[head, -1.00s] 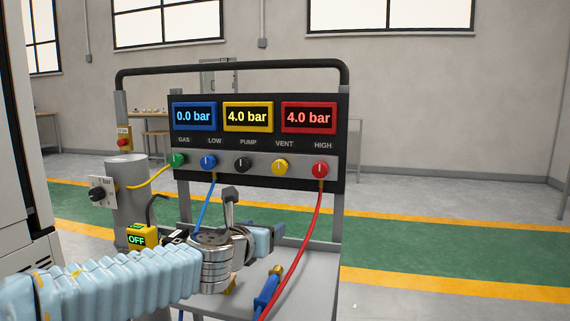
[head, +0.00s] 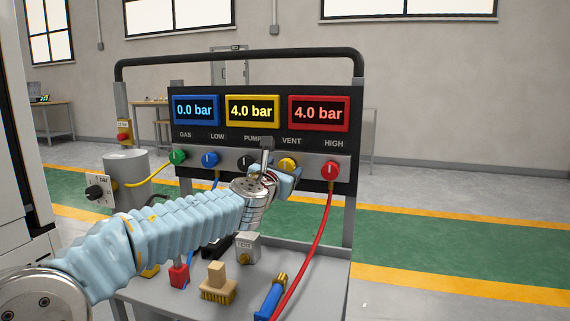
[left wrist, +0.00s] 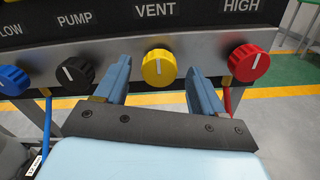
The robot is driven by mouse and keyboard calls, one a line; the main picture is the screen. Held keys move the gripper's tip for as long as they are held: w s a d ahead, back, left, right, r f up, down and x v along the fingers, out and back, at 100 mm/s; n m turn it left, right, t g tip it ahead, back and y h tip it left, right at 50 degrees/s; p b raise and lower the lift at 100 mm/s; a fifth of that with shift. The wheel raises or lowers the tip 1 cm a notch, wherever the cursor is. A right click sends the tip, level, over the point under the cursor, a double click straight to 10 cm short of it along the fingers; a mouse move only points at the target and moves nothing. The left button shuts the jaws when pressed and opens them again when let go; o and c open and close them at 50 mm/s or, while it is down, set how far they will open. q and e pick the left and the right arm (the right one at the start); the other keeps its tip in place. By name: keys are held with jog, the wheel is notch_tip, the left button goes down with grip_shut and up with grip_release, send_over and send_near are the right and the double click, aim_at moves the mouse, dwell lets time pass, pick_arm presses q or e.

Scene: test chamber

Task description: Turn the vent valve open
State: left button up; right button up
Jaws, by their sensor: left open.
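The vent valve is a yellow knob (head: 288,165) under the VENT label on the panel, partly covered by my left gripper in the head view. In the left wrist view the yellow knob (left wrist: 159,68) has its white mark upright. My left gripper (left wrist: 157,75) is open, its two blue fingers on either side of the knob in that picture. I cannot tell whether the fingertips reach around it or stop short. In the head view the left gripper (head: 282,176) is just in front of the panel. My right gripper is not in view.
The black pump knob (left wrist: 75,73) and red high knob (left wrist: 248,63) flank the vent knob. A red hose (head: 321,235) hangs on the right. The displays read 0.0, 4.0 and 4.0 bar. A brush (head: 218,285) and a blue tool (head: 271,298) lie on the shelf (head: 325,285).

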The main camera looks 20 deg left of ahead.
pick_arm(q)
jog(key=shift+w, duration=1.1)
jog(key=shift+c, duration=0.2)
jog(key=shift+s+r, duration=0.1)
jog(key=c, duration=1)
